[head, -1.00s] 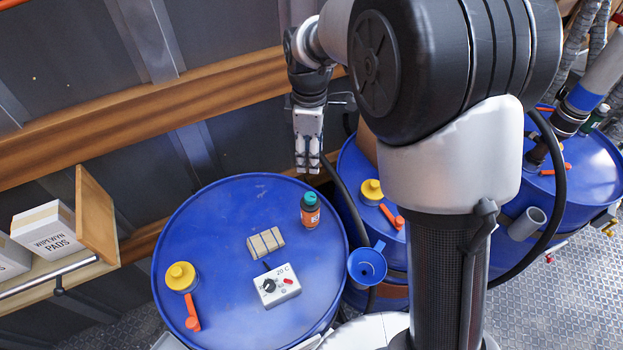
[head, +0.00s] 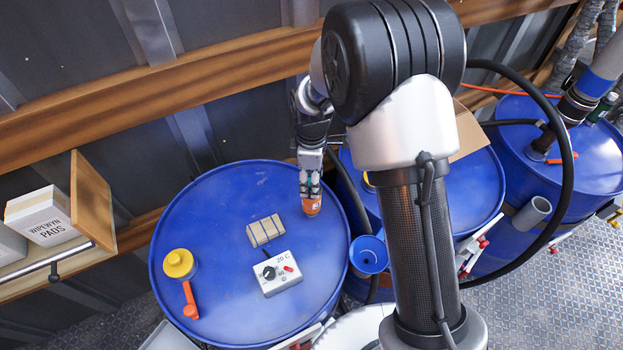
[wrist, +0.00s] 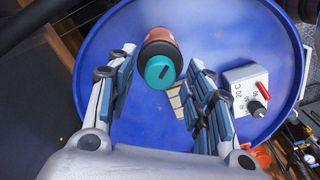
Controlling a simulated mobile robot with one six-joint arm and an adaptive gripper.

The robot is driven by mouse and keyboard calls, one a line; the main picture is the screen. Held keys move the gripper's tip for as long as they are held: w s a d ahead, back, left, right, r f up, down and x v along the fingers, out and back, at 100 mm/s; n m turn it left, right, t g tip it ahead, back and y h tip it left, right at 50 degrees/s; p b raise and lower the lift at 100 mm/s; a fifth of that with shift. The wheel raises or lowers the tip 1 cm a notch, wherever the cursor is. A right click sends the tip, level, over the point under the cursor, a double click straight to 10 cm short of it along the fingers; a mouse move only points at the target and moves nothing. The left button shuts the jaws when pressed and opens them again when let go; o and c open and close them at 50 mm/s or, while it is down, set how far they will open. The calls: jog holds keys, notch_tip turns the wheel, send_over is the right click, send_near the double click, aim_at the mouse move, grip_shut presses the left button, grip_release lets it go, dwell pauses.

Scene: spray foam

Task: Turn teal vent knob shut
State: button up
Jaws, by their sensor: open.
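The teal knob (wrist: 160,71) caps a small orange-and-dark bottle (head: 312,206) standing on the blue drum lid near its back right edge. In the wrist view the knob faces the camera, with a dark slot across its top. My gripper (wrist: 158,85) is open, pointing down over the bottle, with one finger on each side of the knob. In the wrist view a gap shows between the left finger and the knob, and the right fingers are close to it; contact cannot be told. In the head view the fingers hide the knob's top.
On the blue drum (head: 215,225) stand a beige block set (head: 265,230), a white control box (head: 277,273) and a yellow cap (head: 179,264) with an orange lever (head: 190,300). A blue funnel (head: 369,254) is beside the drum. A wooden-sided shelf is at left.

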jog(key=shift+c, duration=0.2)
jog(key=c, duration=1)
jog(key=shift+m, duration=0.4)
jog(key=m, duration=0.3)
jog(key=shift+m, duration=0.4)
jog(key=m, duration=0.4)
jog(key=shift+m, duration=0.3)
jog(key=m, duration=0.4)
jog(key=shift+p, duration=0.3)
jog(key=shift+m, duration=2.4)
